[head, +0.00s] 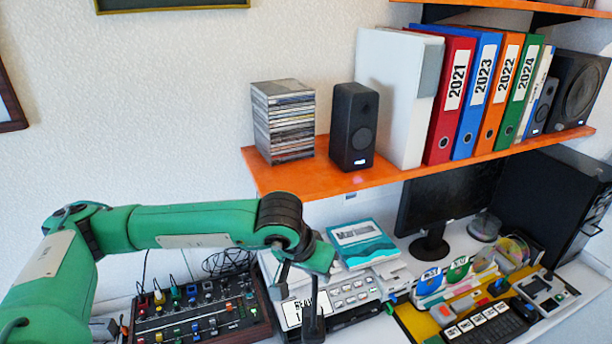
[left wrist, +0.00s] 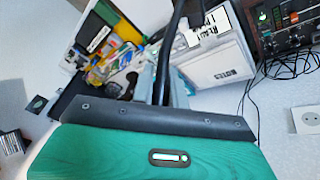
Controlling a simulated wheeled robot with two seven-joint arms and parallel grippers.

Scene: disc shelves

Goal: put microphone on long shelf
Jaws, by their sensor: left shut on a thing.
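My left gripper (head: 300,290) reaches down over the desk, below and in front of the orange long shelf (head: 312,180). It is shut on a slim dark thing, which I take for the microphone (head: 315,318); its head and full shape are hard to make out. In the left wrist view a long black stem, taken for the same microphone (left wrist: 165,60), runs up from between the fingers. The shelf carries a CD stack (head: 284,122), a black speaker (head: 353,127), a white case (head: 400,95) and several coloured binders (head: 450,100). My right gripper is not in view.
Below, the desk holds a mixer (head: 200,310), a teal-and-white box (head: 360,243), a monitor (head: 445,200), a yellow tray (head: 412,318) and a black computer case (head: 555,205). Another orange shelf (head: 520,5) hangs above. Bare shelf shows along the front edge.

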